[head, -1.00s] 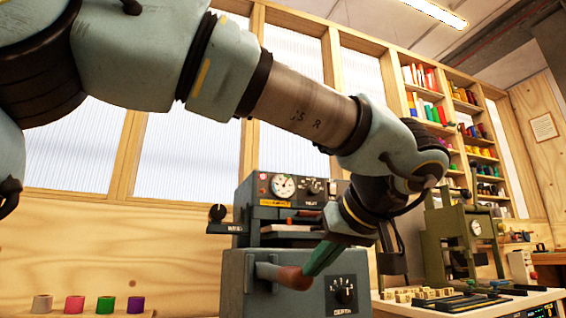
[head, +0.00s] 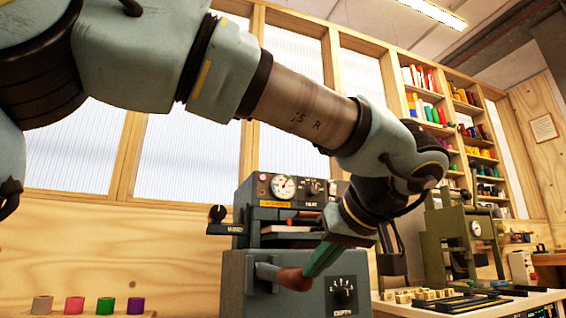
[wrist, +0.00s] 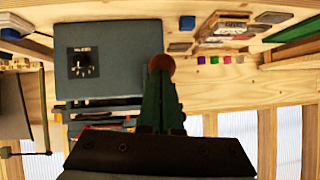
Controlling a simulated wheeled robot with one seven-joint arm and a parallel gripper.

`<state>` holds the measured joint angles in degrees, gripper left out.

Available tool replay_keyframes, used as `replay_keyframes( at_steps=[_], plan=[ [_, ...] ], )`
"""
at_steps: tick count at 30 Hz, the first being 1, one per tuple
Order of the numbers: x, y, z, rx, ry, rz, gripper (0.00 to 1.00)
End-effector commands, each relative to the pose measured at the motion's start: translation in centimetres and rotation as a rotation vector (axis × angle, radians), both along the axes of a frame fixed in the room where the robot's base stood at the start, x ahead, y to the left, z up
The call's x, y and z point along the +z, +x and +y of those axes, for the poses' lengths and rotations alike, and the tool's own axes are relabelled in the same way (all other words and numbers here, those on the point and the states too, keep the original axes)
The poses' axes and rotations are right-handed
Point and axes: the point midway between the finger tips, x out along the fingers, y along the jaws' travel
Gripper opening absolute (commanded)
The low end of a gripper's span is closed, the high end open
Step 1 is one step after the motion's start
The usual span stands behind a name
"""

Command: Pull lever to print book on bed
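The lever (head: 268,271) sticks out from the front of the grey-blue press (head: 250,285). It ends in a reddish-brown knob (head: 292,280), which also shows in the wrist view (wrist: 161,63). My gripper (head: 308,272) reaches down to the knob from the upper right. Its green fingers (wrist: 160,100) converge at the knob, with the tips at or against it. The knob hides part of the contact, so I cannot tell whether they clamp it. A thin pale, flat thing (head: 290,235), perhaps the book, lies on the bed in the gap under the press's upper head.
A dial marked DEPTH (head: 343,291) is on the press front, right of the knob. A gauge (head: 283,187) is on the upper head. An olive machine (head: 455,240) stands to the right by a bench with small blocks. Coloured rolls (head: 75,304) stand at lower left.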

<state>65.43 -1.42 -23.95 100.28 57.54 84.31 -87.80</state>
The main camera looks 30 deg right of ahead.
Motion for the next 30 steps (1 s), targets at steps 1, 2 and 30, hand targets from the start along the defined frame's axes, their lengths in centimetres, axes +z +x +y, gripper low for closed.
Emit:
replay_keyframes(
  at_steps=[1,2,30],
  plan=[
    [-1.0,0.4,0.2,0.012,0.016,0.012,0.00],
    [-1.0,0.4,0.2,0.012,0.016,0.012,0.00],
    [5.1,-8.1,0.0,-0.001,0.002,0.001,0.00]
  ],
)
